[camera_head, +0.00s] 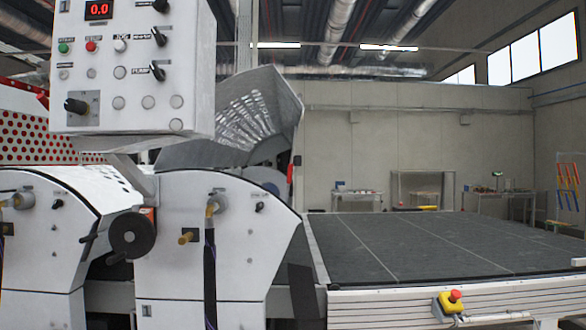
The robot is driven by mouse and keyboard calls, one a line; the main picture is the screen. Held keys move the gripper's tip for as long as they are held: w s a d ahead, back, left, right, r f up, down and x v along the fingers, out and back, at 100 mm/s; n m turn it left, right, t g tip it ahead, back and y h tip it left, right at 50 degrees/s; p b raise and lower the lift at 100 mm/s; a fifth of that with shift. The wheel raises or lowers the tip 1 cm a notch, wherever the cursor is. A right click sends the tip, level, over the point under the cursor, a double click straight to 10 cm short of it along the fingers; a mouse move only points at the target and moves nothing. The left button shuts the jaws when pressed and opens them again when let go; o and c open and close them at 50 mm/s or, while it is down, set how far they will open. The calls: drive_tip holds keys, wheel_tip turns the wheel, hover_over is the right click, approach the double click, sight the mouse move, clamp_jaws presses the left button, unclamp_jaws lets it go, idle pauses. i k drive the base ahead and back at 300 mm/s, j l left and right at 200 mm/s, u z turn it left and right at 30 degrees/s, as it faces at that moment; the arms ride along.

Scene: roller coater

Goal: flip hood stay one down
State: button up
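The grey hood (275,100) of the roller coater stands raised and tilted behind the white control box. Its ribbed, shiny inner side faces me. A small upright part with a red piece (291,172) is at the hood's lower right edge; I cannot tell whether it is a hood stay. No other part can be clearly picked out as the stay, and the control box hides part of the hood's left side. My gripper is not in view.
The white control box (135,105) overhangs the machine's white side housings (180,265). A black handwheel (132,235) and hoses stick out in front. A dark conveyor bed (420,245) extends right, with a yellow and red emergency stop (452,302) on its front rail.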

sight(288, 178)
drive_tip(key=i+l, duration=0.2)
drive_tip(key=i, duration=0.3)
drive_tip(key=i+l, duration=0.25)
drive_tip(key=i, duration=0.3)
drive_tip(key=i+l, duration=0.2)
drive_tip(key=i, duration=0.3)
drive_tip(key=i+l, duration=0.2)
drive_tip(key=i, duration=0.35)
drive_tip(key=u, duration=0.05)
